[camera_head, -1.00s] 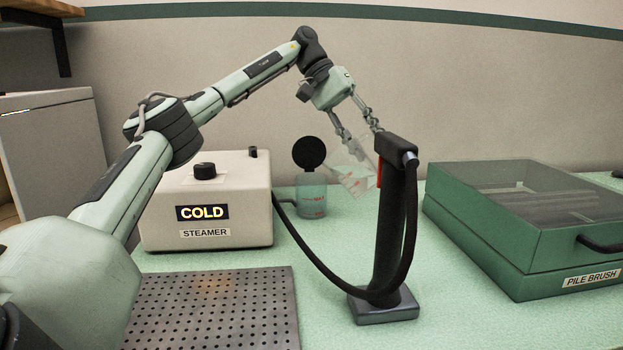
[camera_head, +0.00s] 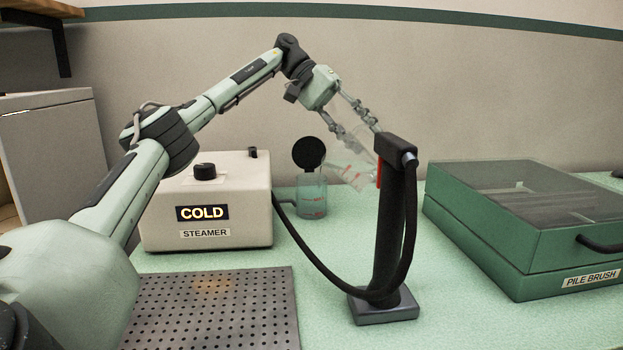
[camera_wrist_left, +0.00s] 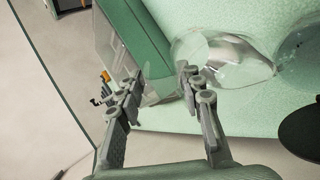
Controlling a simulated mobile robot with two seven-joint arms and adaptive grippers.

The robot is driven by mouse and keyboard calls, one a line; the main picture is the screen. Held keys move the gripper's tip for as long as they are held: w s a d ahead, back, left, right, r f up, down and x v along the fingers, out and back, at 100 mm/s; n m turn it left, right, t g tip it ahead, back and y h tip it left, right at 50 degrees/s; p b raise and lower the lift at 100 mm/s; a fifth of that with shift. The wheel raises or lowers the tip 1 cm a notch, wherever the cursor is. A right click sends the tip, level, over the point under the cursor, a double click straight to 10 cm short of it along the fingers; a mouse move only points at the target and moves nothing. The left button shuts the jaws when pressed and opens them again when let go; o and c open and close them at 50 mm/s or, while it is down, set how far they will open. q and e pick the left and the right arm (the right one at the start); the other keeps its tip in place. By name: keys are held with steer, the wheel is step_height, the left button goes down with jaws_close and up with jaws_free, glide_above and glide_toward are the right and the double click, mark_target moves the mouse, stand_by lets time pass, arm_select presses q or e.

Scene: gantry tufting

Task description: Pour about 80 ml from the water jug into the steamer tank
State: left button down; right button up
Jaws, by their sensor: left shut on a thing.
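The clear water jug (camera_head: 354,172), with red marks, is held in the air and tilted, one end reaching left towards the tank. My left gripper (camera_head: 360,130) is shut on it from above; part of the jug is behind the black post. In the left wrist view the jug (camera_wrist_left: 232,62) lies beyond the fingers (camera_wrist_left: 160,88). I cannot make out a stream of water. My right gripper is not in view.
A black post (camera_head: 388,235) with a looped hose stands in front of the jug. A green pile brush box (camera_head: 520,230) is at the right, and a perforated metal plate (camera_head: 210,310) is at the front left. The bench between post and plate is clear.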

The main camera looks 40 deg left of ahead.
arm_select(q)
steer(key=shift+a+r, duration=0.1)
steer(key=shift+a, duration=0.15)
stand_by(0.7)
steer(key=shift+s+a+h, duration=0.15)
steer(key=shift+h, duration=0.25)
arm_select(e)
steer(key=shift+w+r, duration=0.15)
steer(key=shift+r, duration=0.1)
arm_select(q)
steer(key=shift+a, duration=0.15)
steer(key=shift+a+h, duration=0.15)
steer(key=shift+h, duration=0.25)
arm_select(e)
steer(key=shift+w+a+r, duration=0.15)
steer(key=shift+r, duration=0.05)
arm_select(q)
steer(key=shift+s+a+t, duration=0.1)
steer(key=shift+t, duration=0.2)
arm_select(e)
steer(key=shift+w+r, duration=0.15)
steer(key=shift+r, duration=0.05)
